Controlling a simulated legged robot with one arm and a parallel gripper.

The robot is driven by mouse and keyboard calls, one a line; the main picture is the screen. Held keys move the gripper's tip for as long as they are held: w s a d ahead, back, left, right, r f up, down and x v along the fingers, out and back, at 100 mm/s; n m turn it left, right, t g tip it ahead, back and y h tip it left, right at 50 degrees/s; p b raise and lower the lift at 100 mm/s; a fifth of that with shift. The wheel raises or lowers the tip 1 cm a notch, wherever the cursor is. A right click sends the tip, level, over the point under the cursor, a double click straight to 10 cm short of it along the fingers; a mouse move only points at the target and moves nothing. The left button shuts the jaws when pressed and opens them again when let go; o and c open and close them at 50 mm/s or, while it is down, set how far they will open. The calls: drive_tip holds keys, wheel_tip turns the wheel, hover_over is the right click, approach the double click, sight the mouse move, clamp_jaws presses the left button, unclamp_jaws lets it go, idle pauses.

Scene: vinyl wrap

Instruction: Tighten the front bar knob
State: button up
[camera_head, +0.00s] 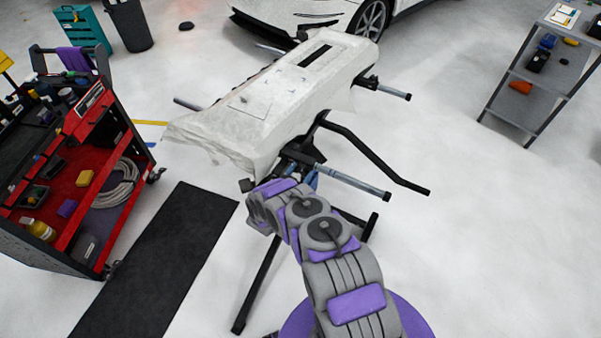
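A stand holds a long white wrapped panel (275,90) across the upper middle of the view. A silver bar with a black end (350,181) sticks out to the right from under the panel's near end. A black clamp joint (303,152) sits at the bar's inner end. A small black knob-like part (246,185) shows just left of my arm's far end; I cannot tell if it is the front bar knob. My grey and purple arm reaches up to this near end of the stand. My gripper's fingers cannot be made out, and contact with any knob cannot be told.
A red tool cart (95,125) stands left, beside a black floor mat (155,265). A bent black bar (375,155) juts right from the stand, and a stand leg (258,285) reaches toward me. A grey shelf cart (545,75) is upper right. The right floor is clear.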

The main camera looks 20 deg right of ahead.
drive_tip(key=shift+o, duration=0.3)
drive_tip(key=shift+s+a, duration=0.2)
drive_tip(key=shift+a, duration=0.1)
drive_tip(key=p+v, duration=0.2)
drive_tip(key=v, duration=1.4)
drive_tip(key=shift+s+a, duration=0.2)
drive_tip(key=shift+a, duration=0.15)
